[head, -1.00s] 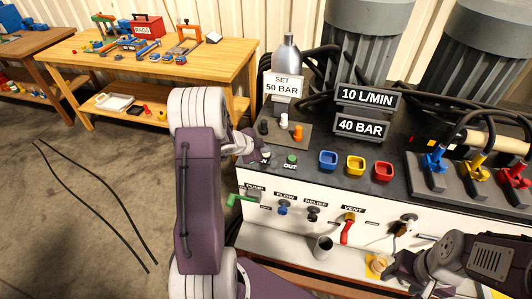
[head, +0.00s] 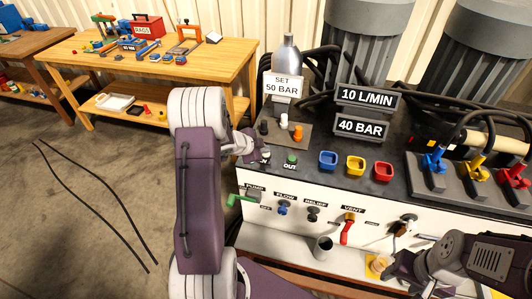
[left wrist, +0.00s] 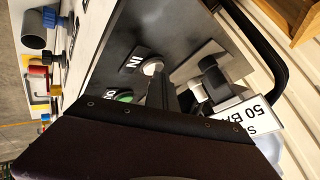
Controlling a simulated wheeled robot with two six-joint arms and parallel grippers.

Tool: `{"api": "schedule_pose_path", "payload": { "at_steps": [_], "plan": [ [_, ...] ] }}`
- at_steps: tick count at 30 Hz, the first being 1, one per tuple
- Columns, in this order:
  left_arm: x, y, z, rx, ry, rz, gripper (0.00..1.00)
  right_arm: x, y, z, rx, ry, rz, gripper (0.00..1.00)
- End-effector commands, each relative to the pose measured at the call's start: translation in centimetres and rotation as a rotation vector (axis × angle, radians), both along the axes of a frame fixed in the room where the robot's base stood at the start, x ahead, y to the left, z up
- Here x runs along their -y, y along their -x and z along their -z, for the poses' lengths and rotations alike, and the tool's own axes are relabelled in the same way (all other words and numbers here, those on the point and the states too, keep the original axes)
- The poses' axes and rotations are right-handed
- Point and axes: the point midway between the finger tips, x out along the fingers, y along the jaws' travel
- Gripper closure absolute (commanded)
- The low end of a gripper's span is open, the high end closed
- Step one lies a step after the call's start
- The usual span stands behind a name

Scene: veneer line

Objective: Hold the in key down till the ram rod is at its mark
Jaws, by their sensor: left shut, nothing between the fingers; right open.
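The in key (left wrist: 152,67) is a pale round button beside its IN label (left wrist: 132,59) in the left wrist view. In the head view my left gripper (head: 253,151) is at the left end of the dark console top, right by the in key and partly covering it. It is shut and empty; whether its tip touches the key I cannot tell. The green out key (head: 292,159) is just to the right. My right gripper (head: 386,268) is open and low at the console's front. I cannot pick out the ram rod or its mark with certainty.
Blue, yellow and red square cups (head: 356,165) sit on the console top (head: 320,188). A sign reads SET 50 BAR (head: 283,87); displays read 10 L/MIN (head: 367,97) and 40 BAR (head: 361,127). A green pump handle (head: 240,199) and red vent lever (head: 346,232) stick out in front.

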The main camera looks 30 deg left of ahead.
Motion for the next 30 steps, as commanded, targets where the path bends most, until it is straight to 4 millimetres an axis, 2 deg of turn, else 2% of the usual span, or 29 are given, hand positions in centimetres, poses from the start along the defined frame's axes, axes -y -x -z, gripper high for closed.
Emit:
{"api": "schedule_pose_path", "payload": {
  "at_steps": [7, 20, 30],
  "plan": [
    [0.0, 0.0, -1.6, -0.001, 0.0, 0.001, 1.0, 0.0, 0.0, -1.7, 0.0, 0.0, 0.0, 0.46],
    [0.0, 0.0, -1.9, 0.0, 0.0, 0.0, 1.0, 0.0, 0.0, -2.1, 0.0, 0.0, 0.0, 0.46],
    [0.0, 0.0, -5.2, 0.0, 0.0, 0.0, 1.0, 0.0, 0.0, -5.6, 0.0, 0.0, 0.0, 0.46]
  ]
}}
